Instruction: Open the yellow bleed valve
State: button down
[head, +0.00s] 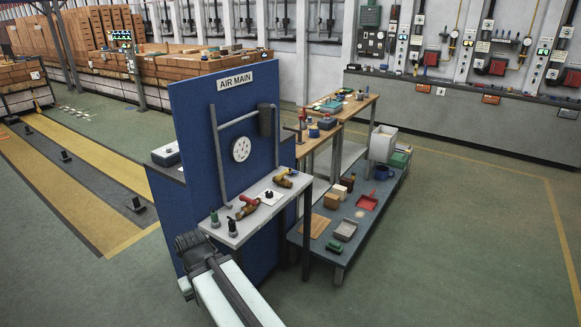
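A small valve with a yellow handle (284,178) sits on the right part of the light shelf (262,213) in front of the blue AIR MAIN panel (196,92). A brass valve with a red handle (246,205) sits to its left on the same shelf. Both are small in view, and I cannot tell how far either is turned. The dark end of my arm, with my gripper (192,246), is at the lower left, left of the shelf and apart from both valves. Its fingers cannot be made out.
A white card (268,197) lies between the valves. Right of the panel are wooden benches (330,132) and a low grey table (312,241) with trays and blocks. The green floor at right is clear.

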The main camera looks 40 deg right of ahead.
aim_at(278, 177)
jog(key=u, duration=0.05)
jog(key=i, duration=1.8)
